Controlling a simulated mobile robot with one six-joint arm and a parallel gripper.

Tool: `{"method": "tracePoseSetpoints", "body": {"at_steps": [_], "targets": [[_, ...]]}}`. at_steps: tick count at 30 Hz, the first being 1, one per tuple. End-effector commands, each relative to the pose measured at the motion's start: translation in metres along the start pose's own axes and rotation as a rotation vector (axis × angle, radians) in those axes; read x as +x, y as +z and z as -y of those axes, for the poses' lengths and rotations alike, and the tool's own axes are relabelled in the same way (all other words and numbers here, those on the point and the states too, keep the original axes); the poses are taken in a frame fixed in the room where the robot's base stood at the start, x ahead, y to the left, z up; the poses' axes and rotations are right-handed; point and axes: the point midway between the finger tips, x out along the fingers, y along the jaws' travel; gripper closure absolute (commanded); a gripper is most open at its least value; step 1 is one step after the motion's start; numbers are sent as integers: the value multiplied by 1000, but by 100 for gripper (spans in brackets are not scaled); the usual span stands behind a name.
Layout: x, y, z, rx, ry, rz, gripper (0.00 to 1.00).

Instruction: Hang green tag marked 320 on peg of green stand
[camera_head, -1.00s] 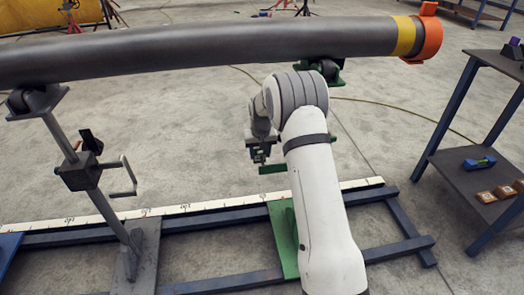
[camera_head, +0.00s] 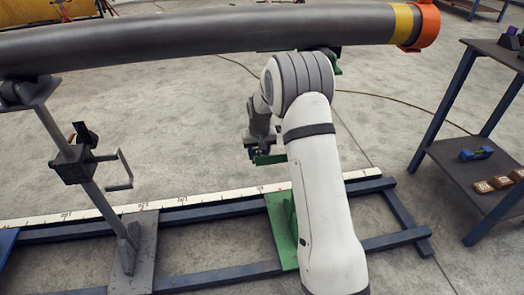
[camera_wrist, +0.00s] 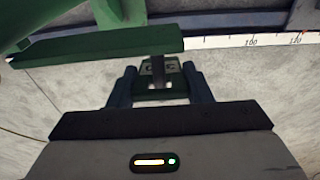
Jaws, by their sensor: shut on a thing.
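The green tag (camera_wrist: 174,88) is between the two dark fingers of my gripper (camera_wrist: 160,88) in the wrist view. Its marking looks upside down and is partly covered by a narrow dark upright piece. I cannot tell whether that piece passes through the tag or only stands in front of it. My gripper (camera_head: 257,142) is shut on the tag, low beneath the pipe. The green stand has its base plate (camera_head: 283,235) on the blue rail; my arm hides most of its post. A green bar (camera_wrist: 100,46) crosses just beyond the fingers. I cannot make out the peg clearly.
The large grey pipe (camera_head: 200,45) runs overhead, with a yellow band and orange end. A grey jack stand (camera_head: 88,165) with a crank is at left. A white scale (camera_head: 190,202) lies along the blue rail. A dark shelf table (camera_head: 470,165) stands at right.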

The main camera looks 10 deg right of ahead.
Motion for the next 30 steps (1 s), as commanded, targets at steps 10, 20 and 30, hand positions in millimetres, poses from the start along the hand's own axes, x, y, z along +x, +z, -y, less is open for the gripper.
{"method": "tracePoseSetpoints", "body": {"at_steps": [10, 20, 30], "targets": [[0, 0, 1, -1, 0, 0, 76], [0, 0, 1, -2, 0, 1, 39], [0, 0, 1, -2, 0, 1, 30]]}}
